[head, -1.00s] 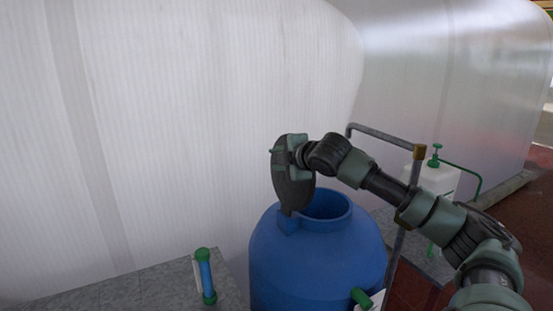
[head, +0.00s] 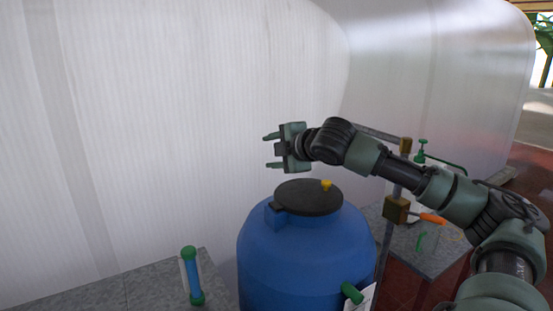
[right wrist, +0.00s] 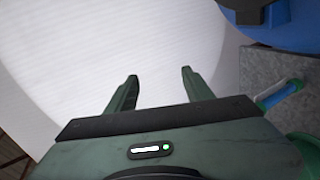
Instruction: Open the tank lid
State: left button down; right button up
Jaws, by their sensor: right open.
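The blue tank (head: 300,262) stands at the lower middle of the head view. Its round black lid (head: 305,199) lies flat over the mouth, with a small yellow knob (head: 326,185) near its far right edge. A blue hinge block (head: 278,216) sits at the lid's near left side. My right gripper (head: 268,151) is open and empty, above the lid and apart from it, with its fingers pointing left. The right wrist view shows both fingers spread with nothing between them, and part of the blue tank at the upper right. My left gripper is not in view.
A pale ribbed wall (head: 190,110) fills the back. A grey slab (head: 130,292) at the lower left carries a blue tube with green ends (head: 191,277). Right of the tank stand a grey pipe with a brass valve (head: 397,209) and orange handle (head: 432,218), and a green-topped sprayer (head: 422,150).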

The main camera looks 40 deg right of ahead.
jog(key=b+v, duration=0.1)
jog(key=v, duration=0.1)
jog(key=shift+s+a+r, duration=0.1)
jog(key=shift+s+r, duration=0.05)
jog(key=shift+s, duration=0.2)
dwell(0.4)
